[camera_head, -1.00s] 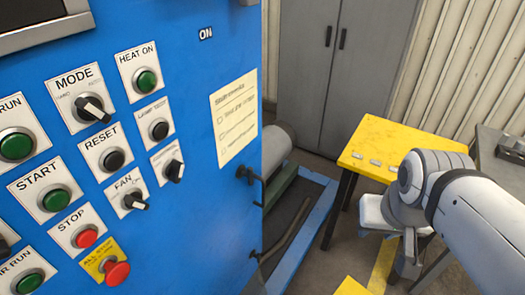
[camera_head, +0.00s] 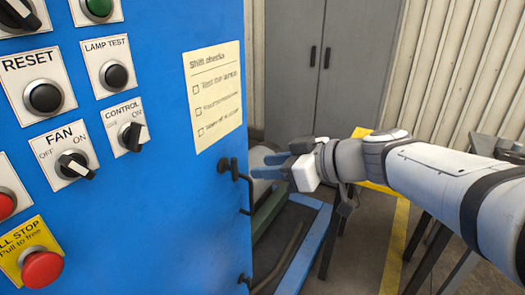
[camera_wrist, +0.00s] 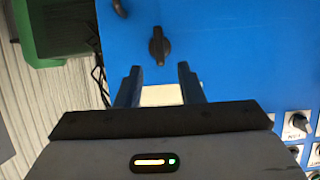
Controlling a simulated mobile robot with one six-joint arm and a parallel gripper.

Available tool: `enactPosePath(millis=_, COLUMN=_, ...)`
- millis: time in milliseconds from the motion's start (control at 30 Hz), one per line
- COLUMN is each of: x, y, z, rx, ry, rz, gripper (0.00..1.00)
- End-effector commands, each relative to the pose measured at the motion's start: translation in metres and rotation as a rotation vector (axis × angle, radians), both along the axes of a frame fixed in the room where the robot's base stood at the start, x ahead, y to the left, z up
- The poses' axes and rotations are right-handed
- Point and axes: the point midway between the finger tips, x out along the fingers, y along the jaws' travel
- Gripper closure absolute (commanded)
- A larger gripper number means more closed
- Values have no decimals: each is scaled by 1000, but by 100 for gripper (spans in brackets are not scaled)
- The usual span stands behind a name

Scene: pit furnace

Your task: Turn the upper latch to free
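The upper latch (camera_head: 229,168) is a small black knob near the right edge of the blue cabinet, below the paper note. In the wrist view the upper latch (camera_wrist: 158,45) stands just beyond the fingertips, centred between them, its bar roughly upright in the picture. My gripper (camera_head: 260,166) is just right of the latch in the head view, pointing left at the cabinet. In the wrist view my gripper (camera_wrist: 160,69) is open, with nothing between its fingers. I see no contact with the latch.
A lower latch (camera_head: 243,279) sits on the same edge; a black handle (camera_head: 249,192) stands beside the upper one. The blue cabinet (camera_head: 170,225) carries several buttons and switches, including a red stop button (camera_head: 42,270). A yellow table (camera_head: 378,186) stands behind my arm.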

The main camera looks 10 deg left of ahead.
Motion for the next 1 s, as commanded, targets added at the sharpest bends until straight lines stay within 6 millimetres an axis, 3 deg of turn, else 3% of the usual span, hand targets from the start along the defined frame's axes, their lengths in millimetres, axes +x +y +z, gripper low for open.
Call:
enactPosePath(millis=533, x=25, y=61, z=-25, rx=5, ry=-11, rz=6, gripper=65)
enactPosePath(millis=900, x=28, y=67, z=-28, rx=4, ry=-13, rz=3, gripper=65)
enactPosePath(millis=1000, x=28, y=67, z=-28, rx=4, ry=-13, rz=3, gripper=73)
